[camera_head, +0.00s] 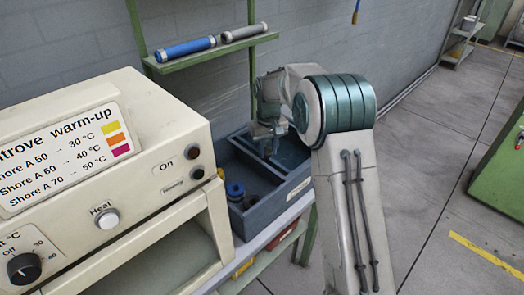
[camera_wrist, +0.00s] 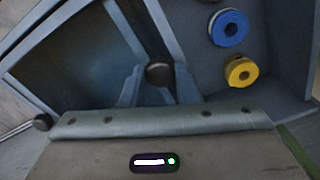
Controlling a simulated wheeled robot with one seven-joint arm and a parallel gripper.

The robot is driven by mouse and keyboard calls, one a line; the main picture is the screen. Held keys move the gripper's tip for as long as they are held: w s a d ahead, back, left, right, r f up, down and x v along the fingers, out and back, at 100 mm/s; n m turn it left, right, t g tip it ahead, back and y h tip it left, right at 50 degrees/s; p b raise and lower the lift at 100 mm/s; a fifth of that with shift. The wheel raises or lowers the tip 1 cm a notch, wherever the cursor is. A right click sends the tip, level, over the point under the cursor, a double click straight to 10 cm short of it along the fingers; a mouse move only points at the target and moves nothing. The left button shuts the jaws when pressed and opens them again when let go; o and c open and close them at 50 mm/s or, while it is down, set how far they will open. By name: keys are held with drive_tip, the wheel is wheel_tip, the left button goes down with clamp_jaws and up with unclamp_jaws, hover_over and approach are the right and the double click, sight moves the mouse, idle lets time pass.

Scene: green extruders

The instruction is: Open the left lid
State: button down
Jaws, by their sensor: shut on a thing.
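A blue-grey box (camera_head: 292,191) stands on a bench beside the cream machine, and my gripper (camera_head: 268,149) reaches down into its area in the head view. In the wrist view, my gripper's two fingers (camera_wrist: 160,82) are closed around a dark round knob (camera_wrist: 159,73). The knob sits by a framed, dark lid panel (camera_wrist: 75,58). My gripper hides part of the lids in the head view, and I cannot tell how far the held one is raised.
A blue roll (camera_wrist: 229,28) and a yellow roll (camera_wrist: 241,71) lie in the box's uncovered part. The cream machine (camera_head: 150,140) stands close at the left. A green shelf (camera_head: 215,50) with two cylinders hangs behind. Open floor (camera_head: 430,190) is at the right.

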drive_tip(key=shift+w, duration=0.1)
drive_tip(key=c, duration=1.1)
unclamp_jaws()
wheel_tip(320, 180, up, 14)
drive_tip(key=shift+b, duration=0.3)
drive_tip(key=s+d+r+m+t, duration=0.15)
drive_tip(key=s+d, duration=0.25)
drive_tip(key=s, duration=0.4)
drive_tip(key=s+d+r+m, duration=0.15)
drive_tip(key=s+d, duration=0.25)
drive_tip(key=s, duration=0.5)
drive_tip(key=s+d+f, duration=0.2)
drive_tip(key=s+f, duration=0.1)
drive_tip(key=s, duration=0.5)
drive_tip(key=s+d+f+m+t, duration=0.1)
drive_tip(key=s+f, duration=0.3)
drive_tip(key=s, duration=0.5)
drive_tip(key=shift+s+d+f, duration=0.2)
drive_tip(key=shift+d+f, duration=0.1)
drive_tip(key=shift+d, duration=0.2)
